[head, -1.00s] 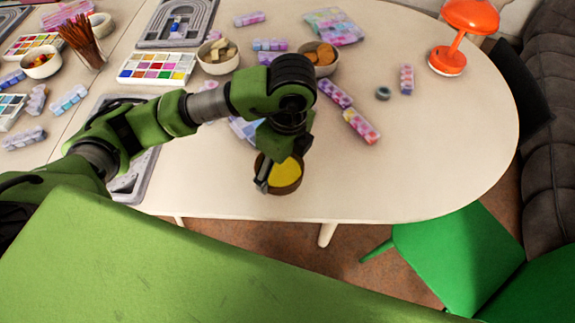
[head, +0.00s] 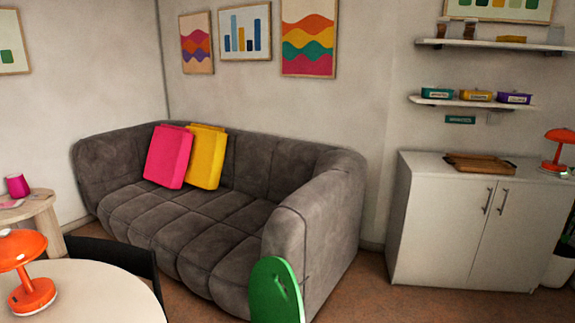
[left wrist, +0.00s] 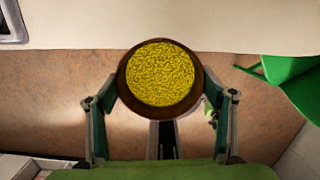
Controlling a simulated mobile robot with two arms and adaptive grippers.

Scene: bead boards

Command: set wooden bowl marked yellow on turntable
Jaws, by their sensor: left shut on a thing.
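The wooden bowl (left wrist: 125,84) is brown and round, with a yellow disc or fill of yellow grains inside. In the left wrist view it sits between the fingers of my left gripper (left wrist: 160,105), which is shut on it. The bowl is beyond the table's edge, with the brown floor below it. It looks upright, opening toward the camera. Neither gripper shows in the head view, and my right gripper is in no view. I see no turntable in these frames.
The head view shows a white tabletop (head: 95,291) with an orange lamp (head: 31,293), a green chair (head: 276,291), a grey sofa (head: 190,215) and a white cabinet (head: 465,222) bearing a wooden tray (head: 480,164). Brown floor lies between sofa and cabinet.

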